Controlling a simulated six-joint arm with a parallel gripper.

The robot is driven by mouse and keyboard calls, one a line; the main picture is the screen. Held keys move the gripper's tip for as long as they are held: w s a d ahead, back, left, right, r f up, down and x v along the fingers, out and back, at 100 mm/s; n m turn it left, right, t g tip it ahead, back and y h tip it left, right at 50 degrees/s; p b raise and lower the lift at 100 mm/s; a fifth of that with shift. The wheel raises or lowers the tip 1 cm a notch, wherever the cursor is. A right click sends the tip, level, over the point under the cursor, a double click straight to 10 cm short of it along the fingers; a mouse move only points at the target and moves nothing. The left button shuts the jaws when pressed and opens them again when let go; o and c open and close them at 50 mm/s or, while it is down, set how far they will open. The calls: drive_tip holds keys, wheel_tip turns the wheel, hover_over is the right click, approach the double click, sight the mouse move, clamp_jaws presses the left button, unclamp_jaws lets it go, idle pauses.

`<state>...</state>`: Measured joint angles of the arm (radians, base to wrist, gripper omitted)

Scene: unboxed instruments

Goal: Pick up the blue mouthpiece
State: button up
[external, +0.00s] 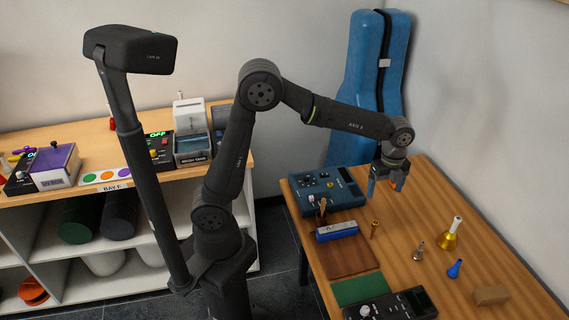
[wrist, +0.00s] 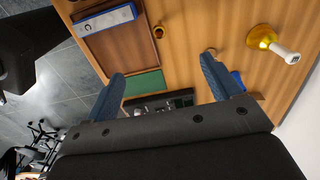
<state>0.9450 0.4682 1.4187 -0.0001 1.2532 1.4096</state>
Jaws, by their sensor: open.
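The blue mouthpiece (external: 455,268) stands on the wooden table, toward the front right, between a silver mouthpiece (external: 418,248) and a tan block. In the wrist view a blue piece (wrist: 238,82), which looks like this mouthpiece, shows beside the right finger and is partly hidden by it. My gripper (external: 385,184) is open with its blue fingers pointing down over the back of the table, well apart from the mouthpiece. In the wrist view my gripper (wrist: 162,70) has its fingers wide apart, with nothing held between them.
A gold bell with a white handle (external: 450,238) stands behind the blue mouthpiece. A brass mouthpiece (external: 375,229) is farther left. The tan block (external: 491,295) lies to its right. A blue device (external: 327,190), harmonica (external: 337,231), brown tray, green mat and black device line the table's left side.

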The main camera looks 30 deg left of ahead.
drive_tip(key=c, duration=0.7)
drive_tip(key=shift+o, duration=0.2)
drive_tip(key=n+h, duration=0.4)
drive_tip(key=n, duration=0.5)
approach(458, 268)
drive_tip(key=x, duration=0.4)
drive_tip(key=shift+w+d+f, duration=0.25)
drive_tip(key=shift+w+d, duration=0.15)
drive_tip(key=shift+d, duration=0.1)
drive_tip(key=shift+a+x, duration=0.2)
drive_tip(key=shift+x, duration=1.25)
drive_tip(key=shift+a+x, duration=0.15)
drive_tip(key=shift+x, duration=1.25)
